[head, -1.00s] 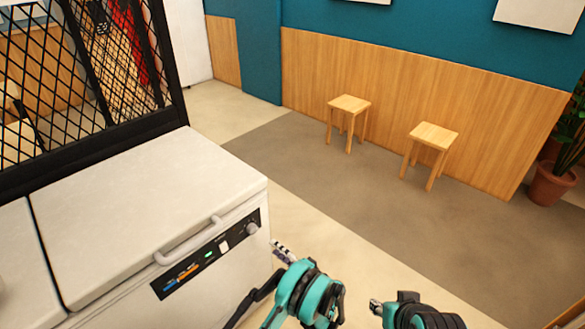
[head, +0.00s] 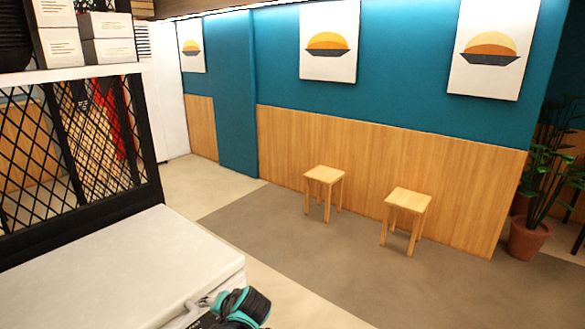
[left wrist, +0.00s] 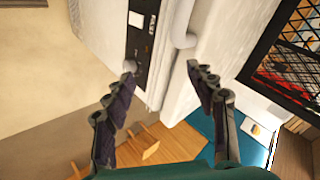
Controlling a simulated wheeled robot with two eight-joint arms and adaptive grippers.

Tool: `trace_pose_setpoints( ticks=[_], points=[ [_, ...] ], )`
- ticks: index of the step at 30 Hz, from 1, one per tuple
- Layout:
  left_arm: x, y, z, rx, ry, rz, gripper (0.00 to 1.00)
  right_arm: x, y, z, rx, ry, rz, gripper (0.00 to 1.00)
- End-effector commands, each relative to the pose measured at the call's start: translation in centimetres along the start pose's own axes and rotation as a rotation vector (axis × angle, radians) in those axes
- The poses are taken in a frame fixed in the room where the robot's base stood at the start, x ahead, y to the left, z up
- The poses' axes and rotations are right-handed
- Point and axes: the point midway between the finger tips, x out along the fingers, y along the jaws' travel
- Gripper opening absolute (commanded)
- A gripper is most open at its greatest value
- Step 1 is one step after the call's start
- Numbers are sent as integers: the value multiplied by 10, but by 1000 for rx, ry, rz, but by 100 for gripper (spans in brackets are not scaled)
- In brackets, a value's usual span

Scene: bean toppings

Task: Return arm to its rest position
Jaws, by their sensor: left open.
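My left gripper (left wrist: 160,85) is open and empty in the left wrist view, its two dark fingers spread apart. Beyond the fingers are the white freezer's (left wrist: 215,40) handle and dark control panel (left wrist: 140,35). In the head view, part of my teal and black arm (head: 240,306) shows at the bottom edge, beside the front corner of the white freezer (head: 130,265). The gripper fingers are not clear there. My right gripper is not in view.
A black mesh partition (head: 75,150) stands behind the freezer, with a shelf of boxes (head: 105,38) above. Two wooden stools (head: 325,176) and (head: 408,202) stand by the wall. A potted plant (head: 530,238) is at the right. The floor between is clear.

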Motion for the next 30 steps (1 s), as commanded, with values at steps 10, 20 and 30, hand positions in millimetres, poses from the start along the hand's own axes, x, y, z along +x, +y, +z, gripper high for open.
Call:
trace_pose_setpoints(
  ticks=[10, 20, 30],
  points=[
    [-88, -6, 100, -226, 38, 297, 56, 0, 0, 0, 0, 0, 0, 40],
    [-135, 25, 163, -422, 98, 485, 56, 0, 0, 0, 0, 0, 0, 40],
    [-140, 30, 170, -452, 109, 512, 56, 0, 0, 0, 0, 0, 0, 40]
  ],
)
